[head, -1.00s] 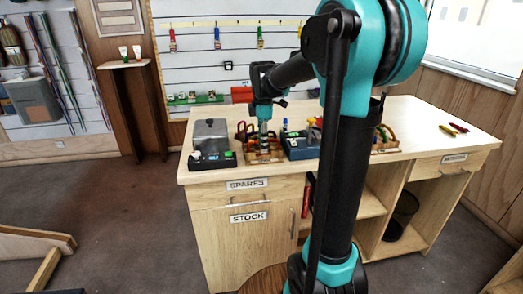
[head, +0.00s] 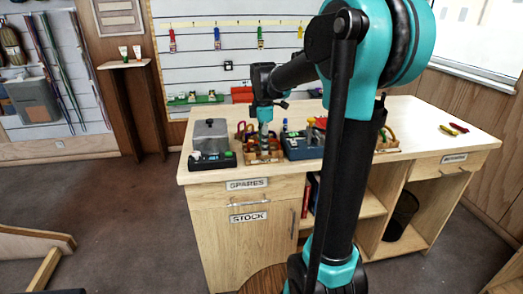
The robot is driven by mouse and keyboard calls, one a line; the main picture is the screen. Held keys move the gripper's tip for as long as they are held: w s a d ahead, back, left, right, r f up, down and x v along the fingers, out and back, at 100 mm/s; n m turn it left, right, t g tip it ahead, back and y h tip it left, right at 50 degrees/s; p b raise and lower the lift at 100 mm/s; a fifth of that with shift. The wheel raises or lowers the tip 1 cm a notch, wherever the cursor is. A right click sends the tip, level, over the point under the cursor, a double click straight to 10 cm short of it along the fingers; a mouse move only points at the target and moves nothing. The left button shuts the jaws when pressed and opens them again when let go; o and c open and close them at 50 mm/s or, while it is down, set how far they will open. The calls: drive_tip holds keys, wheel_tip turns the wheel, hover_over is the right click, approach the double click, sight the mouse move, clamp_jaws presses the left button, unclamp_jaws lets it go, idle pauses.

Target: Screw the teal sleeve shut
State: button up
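My gripper (head: 265,145) points down over a small wooden tray (head: 252,157) on the workbench. Its fingertips are small and partly lost among the items in the tray, so whether they are open or shut does not show. A teal band shows at the end of my arm above the tray; I cannot tell it apart as a sleeve. The teal sleeve itself cannot be made out at this size. Reddish and dark loops, perhaps carabiners (head: 242,131), stand in the tray beside my gripper.
A grey device on a dark base (head: 211,145) stands left of the tray, and a blue box (head: 300,147) stands close on its right. Red and yellow items (head: 455,128) lie at the bench's right.

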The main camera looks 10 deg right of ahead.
drive_tip(key=shift+s, duration=0.65)
drive_tip(key=shift+r, duration=1.4)
drive_tip(key=shift+w, duration=1.2)
